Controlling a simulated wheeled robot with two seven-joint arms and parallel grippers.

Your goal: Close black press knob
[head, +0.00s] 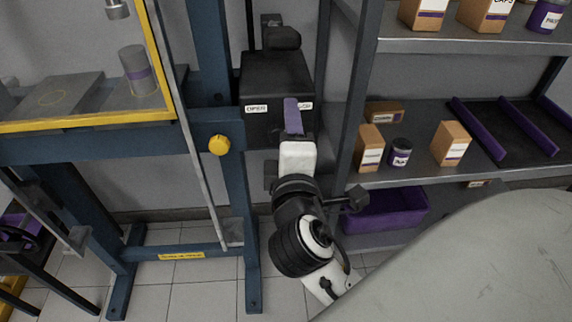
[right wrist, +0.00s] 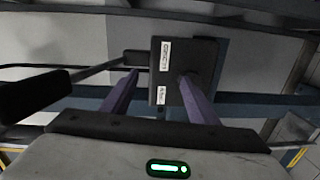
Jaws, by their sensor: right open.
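The press's black box (head: 262,75) hangs on the blue frame, with a white label reading OPEN and a second label partly covered. In the right wrist view the box (right wrist: 202,52) shows its labels along one edge. A distinct black knob cannot be made out against the dark box; my gripper hides part of its front. My right gripper (head: 293,104) reaches up in front of the box between the labels. In the wrist view its purple fingers (right wrist: 158,74) are apart, with nothing seen held; one fingertip overlaps the box face. Contact cannot be told. My left gripper is out of view.
A yellow knob (head: 219,145) sits on the press frame (head: 180,148), left of my arm. A metal shelf (head: 440,172) with boxes, a jar and a purple bin (head: 385,212) stands close on the right. A grey cylinder (head: 138,72) stands on the press bed.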

